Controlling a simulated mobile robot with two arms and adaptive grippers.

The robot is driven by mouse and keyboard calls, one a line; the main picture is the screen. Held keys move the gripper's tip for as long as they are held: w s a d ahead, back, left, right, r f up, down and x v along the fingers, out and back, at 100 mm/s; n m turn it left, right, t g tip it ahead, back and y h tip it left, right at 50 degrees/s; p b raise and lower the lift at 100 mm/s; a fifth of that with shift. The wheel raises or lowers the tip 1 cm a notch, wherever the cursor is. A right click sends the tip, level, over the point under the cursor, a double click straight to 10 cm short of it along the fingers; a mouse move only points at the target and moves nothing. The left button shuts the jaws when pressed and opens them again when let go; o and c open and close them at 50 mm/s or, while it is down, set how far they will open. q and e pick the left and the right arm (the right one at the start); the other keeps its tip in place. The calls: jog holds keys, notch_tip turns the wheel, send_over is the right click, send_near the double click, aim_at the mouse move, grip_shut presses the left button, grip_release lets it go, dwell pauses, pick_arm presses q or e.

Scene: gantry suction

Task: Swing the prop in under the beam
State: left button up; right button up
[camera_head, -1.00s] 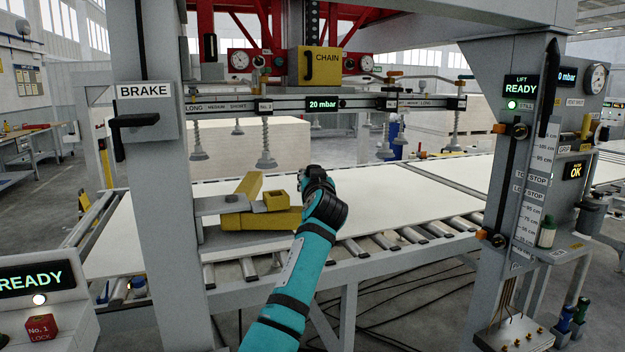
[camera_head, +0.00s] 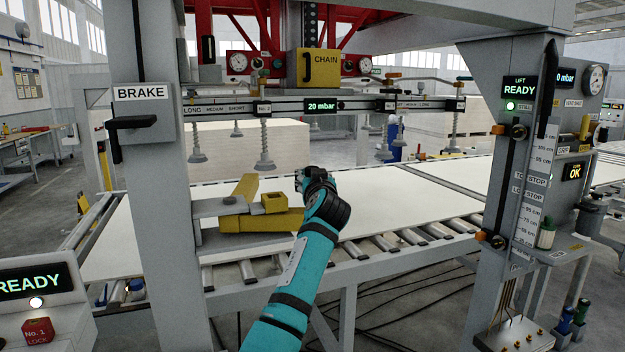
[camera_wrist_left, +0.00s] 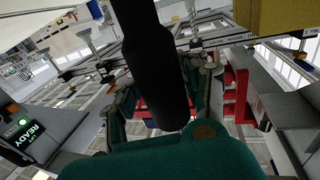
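The yellow prop (camera_head: 262,221) lies on a grey bracket at the left column, with one arm slanting up and back and a square yellow block on top. The beam (camera_head: 285,105) hangs above and behind it, with suction cups below. My left gripper (camera_head: 301,180) is just right of the prop's block, apart from it as far as I can see. In the left wrist view, its dark teal fingers (camera_wrist_left: 165,100) stand apart, partly hidden by a black cylinder; I see nothing held. My right gripper is not in view.
A large white panel (camera_head: 380,203) lies on the roller conveyor. The left column carries the BRAKE lever (camera_head: 133,122); the right column (camera_head: 490,140) carries a scale and gauges. A yellow CHAIN box (camera_head: 318,69) sits above the beam.

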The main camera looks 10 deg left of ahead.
pick_arm(q)
jog(key=shift+o, duration=1.4)
jog(key=shift+a+f, duration=0.1)
jog(key=shift+a, duration=0.05)
jog(key=v, duration=1.2)
